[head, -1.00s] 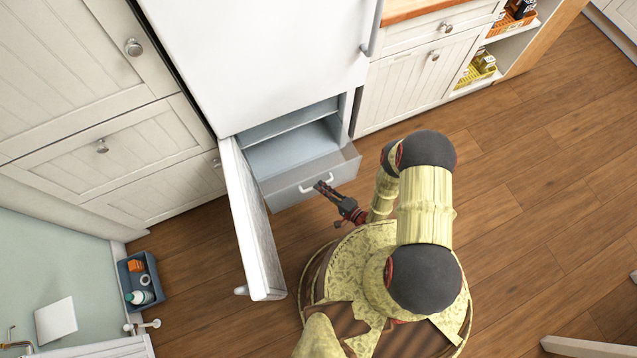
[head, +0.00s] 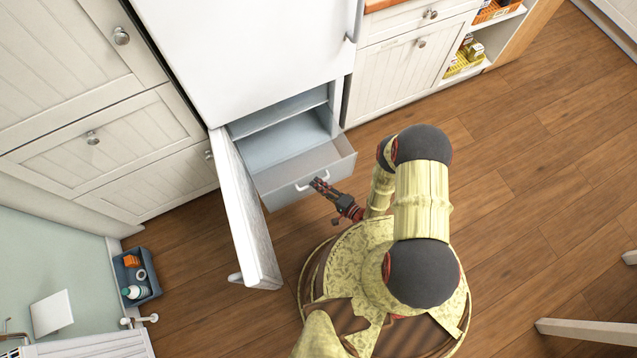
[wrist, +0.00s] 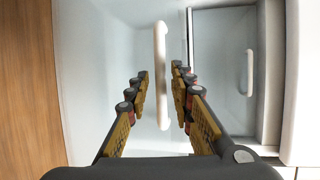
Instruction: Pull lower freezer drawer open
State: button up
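My gripper (head: 318,184) is at this handle. In the wrist view the drawer front (wrist: 100,60) faces me, and the handle (wrist: 160,75) stands between my two fingertips (wrist: 160,88). Gaps show on both sides of the bar, so the fingers look open around it. A second panel with a white handle (wrist: 250,72) is at the right there.
The open freezer door stands left of the drawer. Beige cabinets (head: 120,150) are at left and more (head: 405,75) at right. A blue-grey caddy (head: 137,275) sits on the floor at lower left. The wooden floor (head: 520,130) to the right is mostly clear.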

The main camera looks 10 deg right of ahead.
jog(key=shift+o, duration=0.4)
jog(key=shift+r, duration=0.15)
jog(key=shift+r, duration=0.6)
jog(key=o, duration=1.4)
jog(key=r, duration=0.6)
jog(key=shift+w+r, duration=0.35)
jog(key=shift+r, duration=0.05)
jog(key=shift+c, duration=0.2)
jog(key=shift+r, duration=0.95)
jog(key=shift+s+d+r, duration=0.1)
jog(key=shift+s+r, duration=0.05)
jog(key=shift+r, duration=0.2)
jog(key=c, duration=0.4)
jog(key=shift+s+f, duration=0.1)
jog(key=shift+f, duration=0.2)
jog(key=c, duration=1)
jog(key=shift+o, duration=0.2)
jog(key=shift+s+f, duration=0.1)
